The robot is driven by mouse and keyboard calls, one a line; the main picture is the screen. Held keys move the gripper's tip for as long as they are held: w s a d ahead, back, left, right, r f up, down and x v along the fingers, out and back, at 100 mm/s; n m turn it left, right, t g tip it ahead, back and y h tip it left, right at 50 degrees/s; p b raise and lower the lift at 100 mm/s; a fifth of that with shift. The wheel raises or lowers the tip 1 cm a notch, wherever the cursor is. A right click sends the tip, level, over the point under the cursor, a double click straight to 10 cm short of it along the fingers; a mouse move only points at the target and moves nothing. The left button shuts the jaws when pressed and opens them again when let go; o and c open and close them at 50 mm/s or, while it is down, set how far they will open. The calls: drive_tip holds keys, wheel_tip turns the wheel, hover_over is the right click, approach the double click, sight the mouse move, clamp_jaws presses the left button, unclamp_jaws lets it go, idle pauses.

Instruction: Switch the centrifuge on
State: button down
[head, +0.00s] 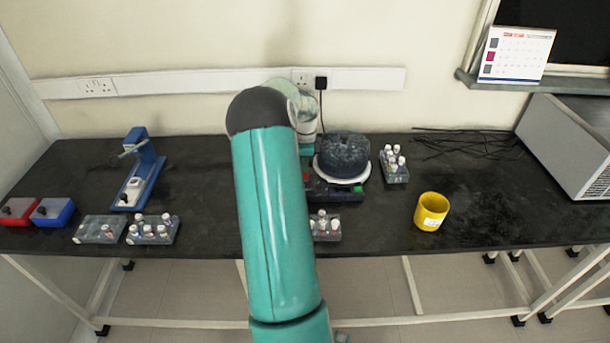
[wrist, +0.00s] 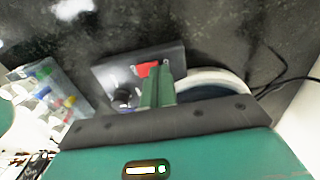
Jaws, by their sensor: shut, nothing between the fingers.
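The centrifuge (head: 343,160) stands mid-bench, a dark round bowl in a white rim on a black base. A green button (head: 357,189) shows at the base's front right. A small red part shows at its left (head: 306,177), beside my arm. In the wrist view the base (wrist: 108,75) carries a red switch (wrist: 147,69) and a round dark knob (wrist: 123,97), with the white rim (wrist: 205,77) beside them. My gripper (wrist: 154,78) is shut and empty, its green fingertips over the base right by the red switch; contact cannot be told. My arm hides the gripper in the head view.
Tube racks stand in front of the centrifuge (head: 327,228) and to its right (head: 396,170). A yellow cup (head: 431,211) stands further right. A black plug (head: 321,83) with a cable is behind. Blue apparatus (head: 140,170) and more racks are left.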

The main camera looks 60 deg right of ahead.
drive_tip(key=shift+f, duration=0.3)
drive_tip(key=shift+r, duration=2.55)
